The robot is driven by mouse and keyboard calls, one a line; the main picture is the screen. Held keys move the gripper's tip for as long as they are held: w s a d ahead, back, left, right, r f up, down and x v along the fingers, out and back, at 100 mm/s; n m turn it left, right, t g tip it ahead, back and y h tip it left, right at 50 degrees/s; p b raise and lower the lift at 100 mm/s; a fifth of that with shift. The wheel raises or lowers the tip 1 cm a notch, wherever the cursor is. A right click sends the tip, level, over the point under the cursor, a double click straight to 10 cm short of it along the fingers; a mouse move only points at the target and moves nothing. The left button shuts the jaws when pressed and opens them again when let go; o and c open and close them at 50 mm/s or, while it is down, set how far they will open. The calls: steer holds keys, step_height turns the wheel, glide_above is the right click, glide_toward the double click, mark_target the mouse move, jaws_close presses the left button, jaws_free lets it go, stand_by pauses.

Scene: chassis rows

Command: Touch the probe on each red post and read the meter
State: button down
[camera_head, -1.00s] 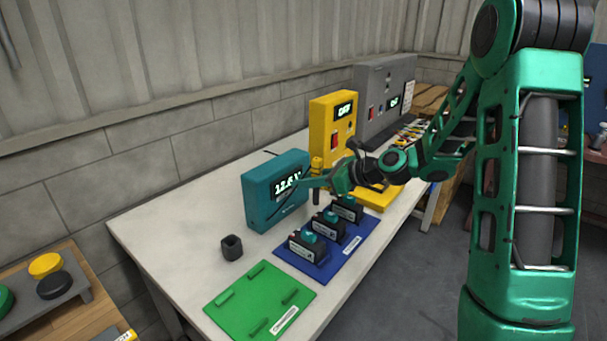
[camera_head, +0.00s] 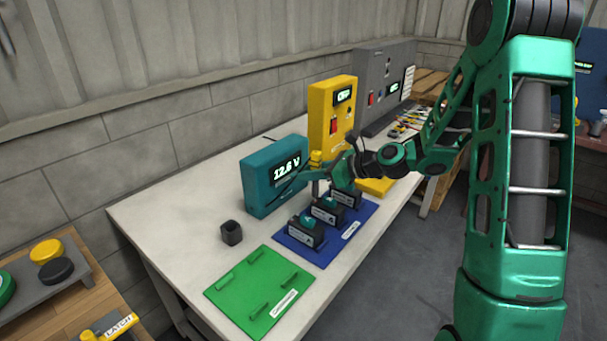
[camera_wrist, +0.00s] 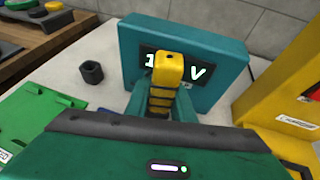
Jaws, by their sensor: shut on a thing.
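My gripper (camera_head: 319,173) is shut on a yellow probe (camera_wrist: 167,82), held upright over the far end of the blue mat (camera_head: 335,243). Three dark batteries with teal tops stand in a row on that mat: a near one (camera_head: 306,231), a middle one (camera_head: 326,211) and a far one (camera_head: 348,195). The probe is close to the far batteries; its tip is hidden, and I cannot tell whether it touches a post. The red posts are too small to make out. The teal meter (camera_head: 262,200) stands behind and reads 12.6 V; the probe partly covers its display in the wrist view.
A green mat (camera_head: 257,283) with raised strips lies bare at the near end of the table. A small dark holder (camera_head: 231,233) stands beside the meter. A yellow box (camera_head: 340,95) and a grey cabinet (camera_head: 382,75) stand farther back, behind my arm.

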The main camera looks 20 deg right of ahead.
steer(key=shift+f, duration=0.65)
stand_by(0.4)
step_height(320, 180, up, 6)
stand_by(0.8)
